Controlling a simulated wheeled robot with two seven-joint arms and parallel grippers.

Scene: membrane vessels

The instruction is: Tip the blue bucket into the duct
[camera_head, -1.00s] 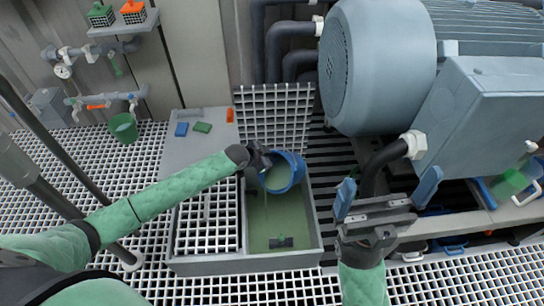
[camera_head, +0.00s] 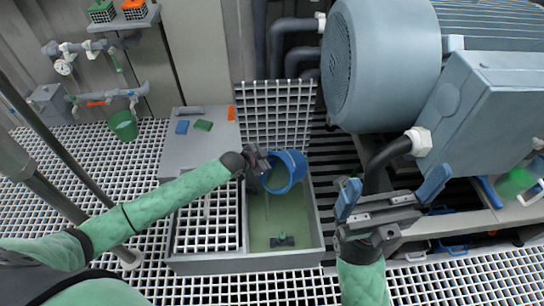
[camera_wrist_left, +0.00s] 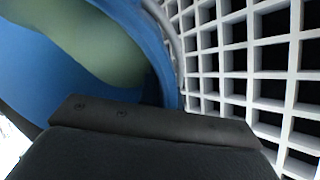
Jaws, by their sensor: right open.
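The blue bucket (camera_head: 291,168) hangs tilted over the open duct (camera_head: 259,231), its mouth turned toward the lower left. Pale green content shows inside it. My left gripper (camera_head: 262,163) is shut on the bucket at its left side; its fingertips are mostly hidden. In the left wrist view the bucket (camera_wrist_left: 40,85) fills the upper left, with green inside, right beyond the dark gripper part. The duct is a grey-walled channel with a green floor or liquid. My right gripper (camera_head: 393,205) is open and empty, right of the duct.
A raised white grating (camera_head: 275,112) stands behind the duct. A big grey-blue motor (camera_head: 385,65) fills the right. A grey slab (camera_head: 185,155) with small blue and green items lies left.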

